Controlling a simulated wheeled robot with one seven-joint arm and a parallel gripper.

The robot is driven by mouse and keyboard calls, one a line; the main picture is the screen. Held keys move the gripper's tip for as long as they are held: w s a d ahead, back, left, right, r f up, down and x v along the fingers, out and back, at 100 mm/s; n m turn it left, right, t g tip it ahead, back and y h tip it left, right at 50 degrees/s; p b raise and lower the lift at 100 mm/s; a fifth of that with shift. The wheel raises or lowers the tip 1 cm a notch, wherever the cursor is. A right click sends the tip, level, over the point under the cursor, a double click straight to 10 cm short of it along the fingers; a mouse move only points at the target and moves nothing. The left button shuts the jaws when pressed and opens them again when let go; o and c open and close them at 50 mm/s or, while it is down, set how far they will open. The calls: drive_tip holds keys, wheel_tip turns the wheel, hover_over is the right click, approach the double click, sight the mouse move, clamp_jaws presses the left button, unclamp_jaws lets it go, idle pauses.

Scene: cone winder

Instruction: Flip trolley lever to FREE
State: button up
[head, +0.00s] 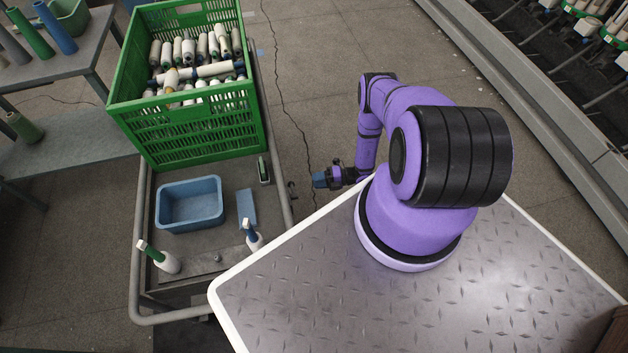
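The trolley (136,255) stands at the left, a grey deck inside a tubular frame. A small dark hooked part (292,189) sits at its right-hand rail; it may be the lever, but it is too small to tell its setting, and no FREE marking can be read. My gripper (319,180) is just right of that part, over the floor gap beside the trolley, with a little space between them. Its blue-grey tip points left towards the rail. The fingers are too small to tell open from shut.
A grey table (60,68) stands upper left; the winder (545,75) is upper right.

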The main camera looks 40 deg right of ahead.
sight(293, 190)
drive_tip(key=shift+w+r+n, duration=0.2)
drive_tip(key=shift+r+n, duration=0.05)
drive_tip(key=shift+n, duration=0.35)
drive_tip(key=c, duration=0.3)
drive_tip(key=shift+w+a+r+n+g, duration=0.15)
drive_tip(key=shift+w+r+n+g, duration=0.1)
drive_tip(key=shift+n+g, duration=0.55)
clamp_jaws()
drive_tip(key=w+r+n+g+h, duration=0.35)
drive_tip(key=r+n, duration=0.25)
drive_tip(key=n, duration=1.1)
drive_tip(key=w+r+n+g+h, duration=0.35)
drive_tip(key=r+n, duration=0.25)
drive_tip(key=n, duration=1.1)
drive_tip(key=s+d+x, duration=0.1)
drive_tip(key=x, duration=1.2)
drive_tip(key=shift+s+f+n+g+h, duration=0.3)
drive_tip(key=shift+s+f+g, duration=0.1)
drive_tip(key=shift+f, duration=0.05)
